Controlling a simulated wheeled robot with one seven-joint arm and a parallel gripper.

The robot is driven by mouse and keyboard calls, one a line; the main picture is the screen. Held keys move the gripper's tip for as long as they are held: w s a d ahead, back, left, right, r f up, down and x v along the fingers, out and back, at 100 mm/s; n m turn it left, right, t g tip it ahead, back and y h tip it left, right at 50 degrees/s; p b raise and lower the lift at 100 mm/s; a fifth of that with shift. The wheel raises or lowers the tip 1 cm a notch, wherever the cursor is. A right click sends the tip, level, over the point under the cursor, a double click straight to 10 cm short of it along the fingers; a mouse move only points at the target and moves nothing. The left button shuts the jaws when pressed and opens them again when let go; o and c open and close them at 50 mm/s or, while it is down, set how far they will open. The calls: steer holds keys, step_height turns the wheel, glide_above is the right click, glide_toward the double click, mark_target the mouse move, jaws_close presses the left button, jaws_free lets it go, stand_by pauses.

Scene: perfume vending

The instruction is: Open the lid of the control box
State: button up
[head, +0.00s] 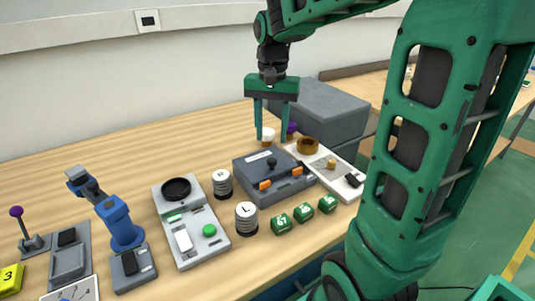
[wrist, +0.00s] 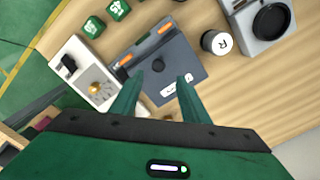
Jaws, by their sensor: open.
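My gripper (head: 271,138) is open and empty, pointing down above and behind the box. It also shows in the wrist view (wrist: 159,80). I see no contact with the box.
A white panel (head: 345,187) with a brass ring stands right of the box. Cylinders marked R (head: 222,184) and L (head: 246,218) stand left and front. Green cubes (head: 304,212) lie in front. A large grey box (head: 325,112) is behind. A grey panel (head: 198,248) stands left.

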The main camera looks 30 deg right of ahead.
mark_target(272, 159)
step_height(272, 159, down, 8)
steer(key=shift+s+d, duration=0.1)
stand_by(0.4)
jaws_close()
